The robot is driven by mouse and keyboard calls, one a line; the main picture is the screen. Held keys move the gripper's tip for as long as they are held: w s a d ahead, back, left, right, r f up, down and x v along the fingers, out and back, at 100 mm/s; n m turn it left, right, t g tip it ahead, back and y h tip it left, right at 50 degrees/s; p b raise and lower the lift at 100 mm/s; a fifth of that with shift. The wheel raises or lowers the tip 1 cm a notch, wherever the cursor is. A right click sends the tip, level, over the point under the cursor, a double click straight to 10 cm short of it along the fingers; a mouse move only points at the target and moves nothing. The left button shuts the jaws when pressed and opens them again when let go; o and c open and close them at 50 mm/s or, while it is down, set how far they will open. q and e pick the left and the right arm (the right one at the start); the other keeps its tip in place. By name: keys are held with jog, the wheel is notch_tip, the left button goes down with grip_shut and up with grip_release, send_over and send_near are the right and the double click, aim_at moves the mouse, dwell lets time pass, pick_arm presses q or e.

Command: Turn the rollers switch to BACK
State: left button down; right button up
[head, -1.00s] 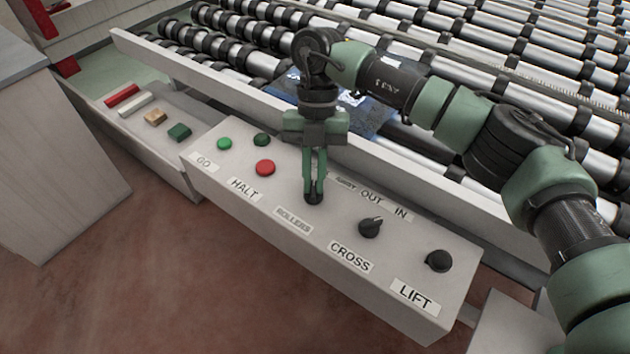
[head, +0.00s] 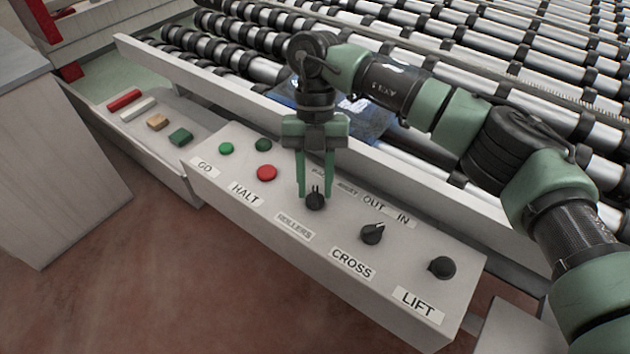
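The rollers switch (head: 315,202) is a black rotary knob on the sloped white control panel (head: 405,268), above the ROLLERS label (head: 295,226). Its light pointer mark faces up in the head view. Small labels sit just above it, partly hidden and too blurred to read surely. My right gripper (head: 315,193) reaches down over the knob with its fingers apart, one on each side of it. I cannot tell whether they touch it. My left gripper is not in view.
The CROSS knob (head: 372,233) and LIFT knob (head: 441,267) are to the right. Green buttons (head: 226,148) and a red button (head: 267,173) are to the left. A roller bed (head: 440,45) lies behind. Coloured blocks (head: 157,122) lie on a ledge at left.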

jog(key=b+v, duration=0.1)
jog(key=v, duration=0.6)
jog(key=shift+w+r, duration=0.2)
jog(key=shift+r, duration=0.15)
